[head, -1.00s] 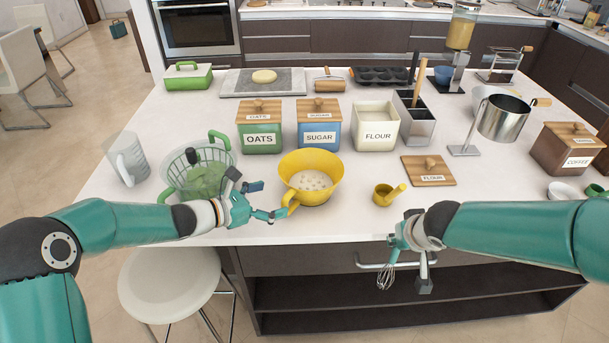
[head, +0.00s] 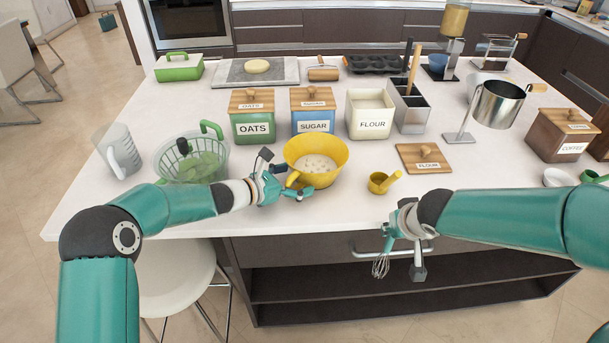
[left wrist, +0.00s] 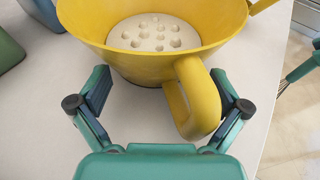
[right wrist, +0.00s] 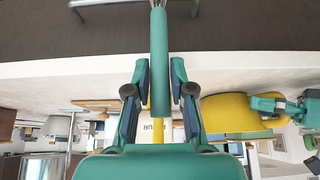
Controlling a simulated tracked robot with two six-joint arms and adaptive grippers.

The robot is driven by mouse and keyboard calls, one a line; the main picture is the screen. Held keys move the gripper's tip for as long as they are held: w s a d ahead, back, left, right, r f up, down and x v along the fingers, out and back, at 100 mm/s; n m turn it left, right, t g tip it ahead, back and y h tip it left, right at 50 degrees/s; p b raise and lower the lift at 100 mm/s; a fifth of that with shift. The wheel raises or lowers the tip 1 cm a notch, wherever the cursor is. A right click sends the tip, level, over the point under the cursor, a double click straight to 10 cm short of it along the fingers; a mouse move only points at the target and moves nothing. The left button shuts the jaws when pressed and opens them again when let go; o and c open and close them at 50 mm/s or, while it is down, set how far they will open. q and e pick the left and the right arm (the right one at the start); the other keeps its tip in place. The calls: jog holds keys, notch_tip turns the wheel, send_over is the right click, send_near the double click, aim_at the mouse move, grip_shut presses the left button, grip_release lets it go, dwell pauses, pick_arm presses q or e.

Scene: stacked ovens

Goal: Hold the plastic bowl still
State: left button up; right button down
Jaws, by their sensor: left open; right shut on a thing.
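The yellow plastic bowl (head: 317,152) stands upright on the counter with a pale, pitted mass inside. In the left wrist view the bowl (left wrist: 130,58) fills the top, and its yellow handle (left wrist: 197,98) points toward me. My left gripper (head: 296,187) is open at the handle. In the left wrist view its fingers (left wrist: 168,95) are spread on either side of the handle, with a gap visible on the left. My right gripper (head: 390,236) is shut on the teal handle (right wrist: 158,65) of a whisk, whose wires (head: 381,266) hang in front of the counter edge.
A green basket (head: 195,160) stands left of my left gripper. A small yellow cup (head: 381,183) and a wooden flour lid (head: 424,158) lie to the bowl's right. Oats (head: 252,117), sugar (head: 313,110) and flour (head: 369,115) canisters stand behind. The counter's front strip is fairly clear.

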pick_arm(q)
jog(key=shift+w+d, duration=0.1)
grip_shut()
dwell(0.7)
pick_arm(e)
jog(key=shift+d+r+m, duration=0.4)
jog(key=shift+d+r, duration=0.15)
jog(key=shift+r, duration=0.05)
jog(key=shift+a+f, duration=0.35)
jog(key=shift+f, duration=0.1)
jog(key=shift+a+f+n, duration=0.15)
jog(key=shift+a+n, duration=0.1)
jog(key=shift+n, duration=0.15)
pick_arm(q)
jog(key=c, duration=1)
grip_release()
